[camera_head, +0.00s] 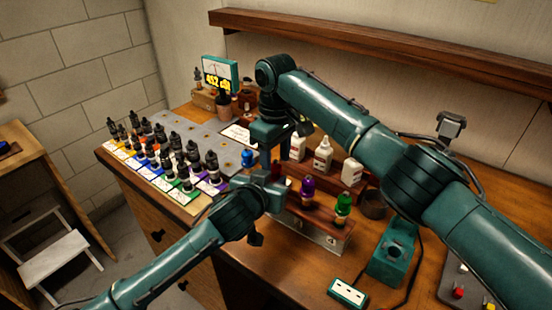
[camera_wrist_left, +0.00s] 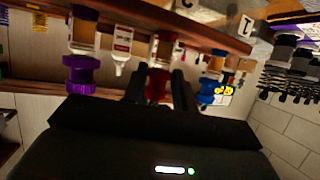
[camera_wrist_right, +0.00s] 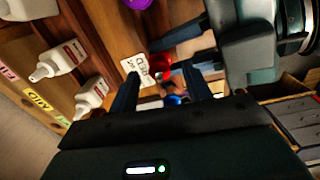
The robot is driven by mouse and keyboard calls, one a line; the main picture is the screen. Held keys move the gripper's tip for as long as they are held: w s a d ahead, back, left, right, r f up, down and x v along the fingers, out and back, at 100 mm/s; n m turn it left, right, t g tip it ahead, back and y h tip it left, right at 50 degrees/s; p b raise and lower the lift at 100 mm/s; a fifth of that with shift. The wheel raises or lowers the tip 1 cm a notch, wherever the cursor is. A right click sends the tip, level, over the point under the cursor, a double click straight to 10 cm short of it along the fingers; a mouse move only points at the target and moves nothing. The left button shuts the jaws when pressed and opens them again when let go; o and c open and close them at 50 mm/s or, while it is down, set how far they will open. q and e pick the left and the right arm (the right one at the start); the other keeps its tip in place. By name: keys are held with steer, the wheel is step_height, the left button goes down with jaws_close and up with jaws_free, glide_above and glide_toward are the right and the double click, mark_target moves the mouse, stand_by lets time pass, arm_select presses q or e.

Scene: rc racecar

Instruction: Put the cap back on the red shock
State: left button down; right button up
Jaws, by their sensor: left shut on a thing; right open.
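The red shock (camera_wrist_left: 163,50) has an amber body standing on the rack, and its red cap (camera_wrist_left: 157,84) lines up with it in the left wrist view. I cannot tell whether the cap is seated. My left gripper (camera_wrist_left: 158,94) is shut on the red cap. The gripper (camera_head: 267,182) hides most of the red shock in the head view. My right gripper (camera_wrist_right: 163,92) is open and empty, pointing down over the red cap (camera_wrist_right: 160,66). In the head view the right gripper (camera_head: 272,150) is just behind and above the left one.
The rack (camera_head: 322,238) also holds purple (camera_head: 308,188), green (camera_head: 343,204) and blue (camera_head: 248,158) capped shocks close by. White bottles (camera_head: 323,155) stand behind. Several dark shocks (camera_head: 165,155) stand on coloured cards at left. A teal device (camera_head: 392,255) is at right.

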step_height(320, 180, up, 11)
steer(key=shift+r, duration=0.2)
arm_select(q)
steer(key=c, duration=1)
jaws_free()
steer(key=shift+c, duration=0.2)
steer(key=shift+s, duration=0.1)
arm_select(e)
steer(key=shift+f, duration=0.1)
arm_select(q)
steer(key=b+v, duration=0.1)
steer(key=v, duration=1.2)
arm_select(e)
steer(key=shift+f, duration=0.55)
